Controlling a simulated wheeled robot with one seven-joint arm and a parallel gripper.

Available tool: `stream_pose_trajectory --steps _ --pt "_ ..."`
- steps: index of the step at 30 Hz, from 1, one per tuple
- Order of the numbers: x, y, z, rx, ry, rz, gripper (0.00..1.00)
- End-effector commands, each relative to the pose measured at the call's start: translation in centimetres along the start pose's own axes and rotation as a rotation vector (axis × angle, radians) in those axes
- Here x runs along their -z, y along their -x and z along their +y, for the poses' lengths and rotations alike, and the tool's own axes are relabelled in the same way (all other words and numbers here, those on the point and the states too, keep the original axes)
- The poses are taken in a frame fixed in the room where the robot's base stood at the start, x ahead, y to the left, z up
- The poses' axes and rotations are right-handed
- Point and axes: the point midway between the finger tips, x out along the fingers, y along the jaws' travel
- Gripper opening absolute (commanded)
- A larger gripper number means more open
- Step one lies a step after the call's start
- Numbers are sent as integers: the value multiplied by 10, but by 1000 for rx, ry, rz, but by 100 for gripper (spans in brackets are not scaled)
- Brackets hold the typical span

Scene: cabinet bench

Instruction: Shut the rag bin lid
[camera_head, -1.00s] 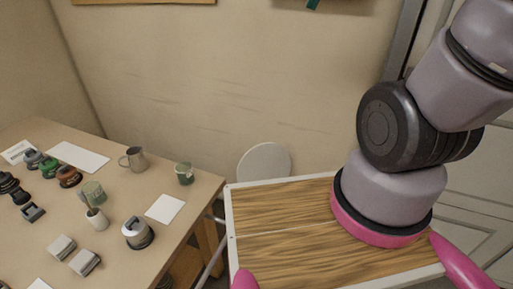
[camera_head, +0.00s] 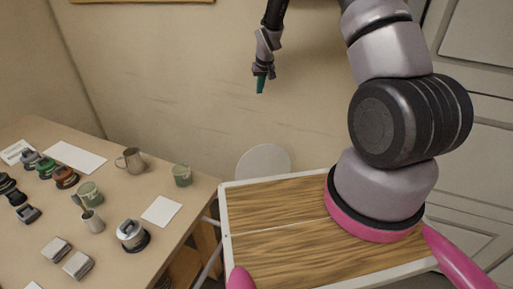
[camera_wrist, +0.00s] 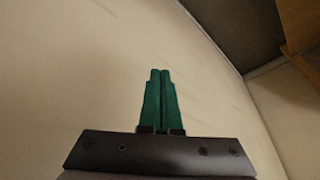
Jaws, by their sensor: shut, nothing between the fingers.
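A pale round disc (camera_head: 263,163), which looks like the raised rag bin lid, stands upright near the wall. Its lower part is hidden behind the wood-grain top, and the bin body is not visible. My gripper (camera_head: 261,86) hangs above the disc in the head view, in front of the wall, apart from it and pointing down. In the wrist view its green fingers (camera_wrist: 160,74) are shut together and empty. The wrist view shows bare wall beyond them and no lid.
A workbench (camera_head: 130,205) at the left holds a metal jug (camera_head: 131,161), a green mug (camera_head: 182,175), a silver-topped round item (camera_head: 132,235) and several other small things. A wood-grain top with a pale rim (camera_head: 280,245) lies under my arm's base. Panelled cabinet doors (camera_head: 480,120) stand at the right.

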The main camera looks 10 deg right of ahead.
Motion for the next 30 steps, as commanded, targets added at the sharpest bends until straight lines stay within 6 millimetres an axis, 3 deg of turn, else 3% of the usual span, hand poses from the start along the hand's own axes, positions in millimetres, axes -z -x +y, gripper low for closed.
stream_pose_trajectory --steps 1,3,9,15,20,30 --pt "-10 -34 -2 0 19 -19 0" --pt "-22 -72 -5 1 43 -32 0" --pt "-56 -155 -12 5 99 -56 0" --pt "-74 -190 -14 9 123 -65 0" --pt "-78 -206 -14 9 125 -67 0" --pt "-81 -266 -14 9 125 -67 0"
